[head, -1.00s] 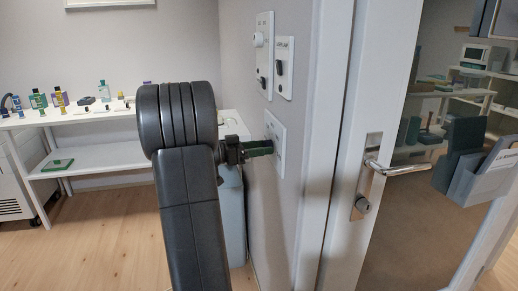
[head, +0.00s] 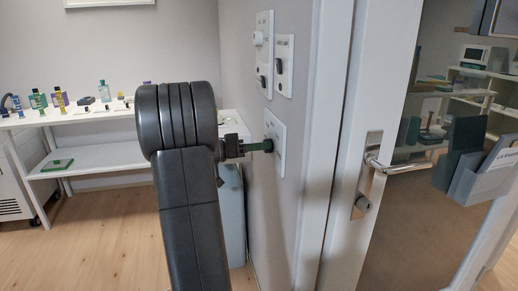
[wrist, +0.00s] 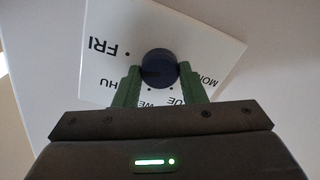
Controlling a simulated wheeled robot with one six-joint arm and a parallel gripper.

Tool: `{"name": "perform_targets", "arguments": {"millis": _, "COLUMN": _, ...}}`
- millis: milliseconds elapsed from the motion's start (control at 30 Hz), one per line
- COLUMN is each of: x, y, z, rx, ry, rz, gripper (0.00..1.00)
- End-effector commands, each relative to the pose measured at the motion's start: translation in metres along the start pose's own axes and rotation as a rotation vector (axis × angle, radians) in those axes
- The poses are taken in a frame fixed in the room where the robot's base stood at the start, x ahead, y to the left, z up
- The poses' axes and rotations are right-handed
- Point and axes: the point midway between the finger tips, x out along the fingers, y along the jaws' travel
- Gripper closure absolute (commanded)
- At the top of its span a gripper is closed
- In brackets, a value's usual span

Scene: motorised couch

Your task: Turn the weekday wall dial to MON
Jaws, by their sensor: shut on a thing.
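The weekday dial is a white square plate (wrist: 200,40) with a round dark blue knob (wrist: 158,63). In the wrist view the plate looks tilted; FRI is at left, partly covered THU, WED and TUE lie below, and MON is at lower right. A dark mark on the knob seems to point left, but the exact day is unclear. My gripper (wrist: 160,82) has its green fingers on both sides of the knob, shut on it. In the head view the plate (head: 279,132) is on the wall, and my gripper (head: 262,146) reaches it from the left.
Two more white wall panels (head: 263,30) (head: 285,80) with controls are above the dial. A door frame and door handle (head: 380,167) are to the right. A white shelf (head: 90,113) with several bottles stands at the back left. Wooden floor is open at the left.

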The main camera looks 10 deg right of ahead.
Motion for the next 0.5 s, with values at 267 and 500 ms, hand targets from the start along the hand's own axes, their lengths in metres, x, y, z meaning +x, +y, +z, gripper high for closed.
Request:
{"name": "perform_targets", "arguments": {"millis": 267, "x": -0.0004, "y": -0.0003, "z": -0.001, "rx": -0.262, "ry": -0.011, "rz": -0.003, "gripper": 0.86}}
{"name": "perform_targets", "arguments": {"millis": 500, "x": -0.0004, "y": -0.0002, "z": -0.0021, "rx": -0.491, "ry": -0.022, "rz": -0.004, "gripper": 0.86}}
